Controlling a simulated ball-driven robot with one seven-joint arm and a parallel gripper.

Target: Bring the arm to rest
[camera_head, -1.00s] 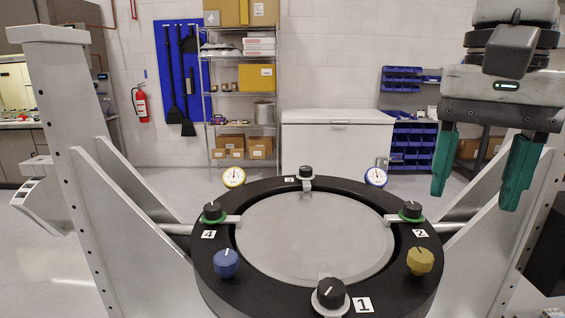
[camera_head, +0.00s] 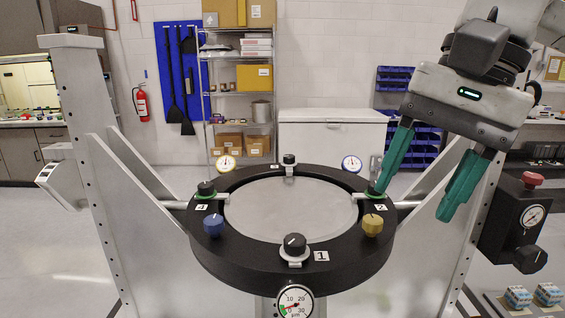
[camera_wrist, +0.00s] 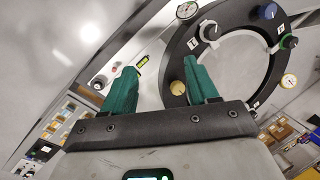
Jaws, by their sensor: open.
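My gripper (camera_head: 412,204) is at the upper right in the head view, tilted, with its two green fingers pointing down and to the left. The fingers are apart, with nothing between them. In the picture, one fingertip overlaps the ring's right edge by the clamp labelled 2; whether it touches cannot be told. The mirror fixture is a black ring (camera_head: 222,252) around a grey disc (camera_head: 290,208), with dark knobs around it, a blue knob (camera_head: 213,225) and a yellow knob (camera_head: 372,224). The wrist view shows both fingers (camera_wrist: 160,66) spread, with the ring beyond them.
Pale uprights with slanted braces flank the ring, the left one (camera_head: 85,150) tall. A black box with a gauge (camera_head: 515,215) is right of the gripper. A pressure gauge (camera_head: 294,302) hangs below the ring's front. Open floor (camera_head: 45,250) lies at left.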

